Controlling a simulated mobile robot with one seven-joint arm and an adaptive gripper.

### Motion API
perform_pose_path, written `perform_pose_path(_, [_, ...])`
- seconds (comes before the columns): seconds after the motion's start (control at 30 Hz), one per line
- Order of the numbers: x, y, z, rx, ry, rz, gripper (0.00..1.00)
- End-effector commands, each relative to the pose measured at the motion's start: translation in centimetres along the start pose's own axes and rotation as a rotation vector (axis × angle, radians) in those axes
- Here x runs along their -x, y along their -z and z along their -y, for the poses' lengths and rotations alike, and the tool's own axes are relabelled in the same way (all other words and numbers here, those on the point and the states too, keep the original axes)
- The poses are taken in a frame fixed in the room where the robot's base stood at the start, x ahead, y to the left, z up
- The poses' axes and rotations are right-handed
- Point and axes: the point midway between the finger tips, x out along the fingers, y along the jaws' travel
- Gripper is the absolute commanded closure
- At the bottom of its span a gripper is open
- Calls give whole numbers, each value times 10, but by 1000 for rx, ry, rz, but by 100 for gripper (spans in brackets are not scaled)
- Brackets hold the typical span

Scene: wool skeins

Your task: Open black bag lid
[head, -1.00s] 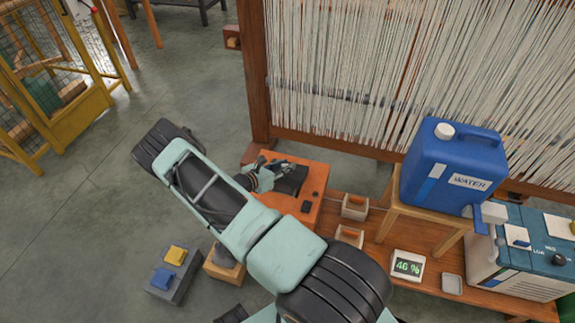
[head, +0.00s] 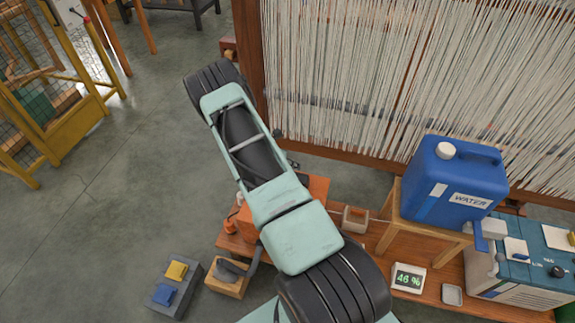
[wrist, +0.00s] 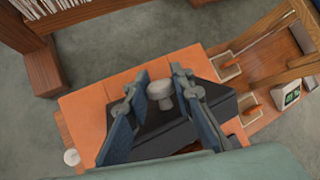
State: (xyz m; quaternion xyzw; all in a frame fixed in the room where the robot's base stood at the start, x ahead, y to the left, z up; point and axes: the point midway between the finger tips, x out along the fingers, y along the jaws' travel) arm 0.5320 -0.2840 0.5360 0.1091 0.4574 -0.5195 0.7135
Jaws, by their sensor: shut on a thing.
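In the wrist view, the black bag (wrist: 160,141) lies on an orange-topped surface (wrist: 84,104), with dark panels between and beside my fingers. A grey rounded knob (wrist: 160,90) stands up from the dark part. My gripper (wrist: 158,82) has its two blue-grey fingers on either side of this knob and is shut on it. Whether the lid is raised from the bag is hard to tell. In the head view, my arm hides the gripper and the bag.
A blue water canister (head: 452,184) stands on a wooden stool at the right, beside a display reading 46 % (head: 408,279). A loom with white threads (head: 340,80) fills the back. A grey block with yellow and blue pads (head: 174,283) is on the floor at the left.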

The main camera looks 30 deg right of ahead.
Motion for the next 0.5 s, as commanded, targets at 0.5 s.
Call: perform_pose_path(0.5, [-33, -26, -14, 27, -7, -71, 100])
